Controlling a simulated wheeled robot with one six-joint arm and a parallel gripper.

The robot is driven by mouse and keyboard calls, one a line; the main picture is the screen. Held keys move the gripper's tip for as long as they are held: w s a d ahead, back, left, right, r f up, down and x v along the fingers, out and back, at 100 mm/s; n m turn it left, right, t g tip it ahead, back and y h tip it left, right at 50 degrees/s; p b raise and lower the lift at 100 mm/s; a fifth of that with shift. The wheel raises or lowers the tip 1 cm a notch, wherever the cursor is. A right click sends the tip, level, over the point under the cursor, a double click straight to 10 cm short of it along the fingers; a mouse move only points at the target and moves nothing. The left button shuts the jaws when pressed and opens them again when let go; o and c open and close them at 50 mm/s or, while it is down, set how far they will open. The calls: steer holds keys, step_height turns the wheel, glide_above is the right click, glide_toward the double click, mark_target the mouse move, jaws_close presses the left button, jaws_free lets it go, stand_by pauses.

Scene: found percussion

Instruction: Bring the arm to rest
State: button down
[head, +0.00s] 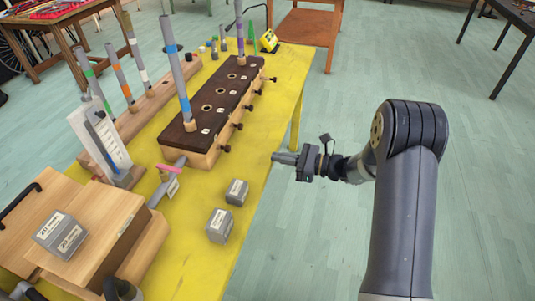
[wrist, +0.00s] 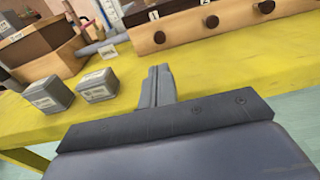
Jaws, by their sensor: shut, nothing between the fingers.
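My gripper (head: 274,157) is at the right edge of the yellow table (head: 262,125) in the head view, on the end of my outstretched arm. Its fingers point left toward the table. In the wrist view my gripper (wrist: 158,72) shows with its two fingers pressed together and nothing between them. It does not appear to touch any object.
Two grey weights (head: 219,225) (head: 236,192) stand on the table near my gripper. Open floor (head: 480,190) lies to the right.

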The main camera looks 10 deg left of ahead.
steer(key=shift+d, duration=0.25)
steer(key=a, duration=0.9)
steer(key=w+a+p, duration=0.1)
steer(key=a, duration=0.3)
steer(key=shift+a+f, duration=0.2)
steer(key=shift+f, duration=0.2)
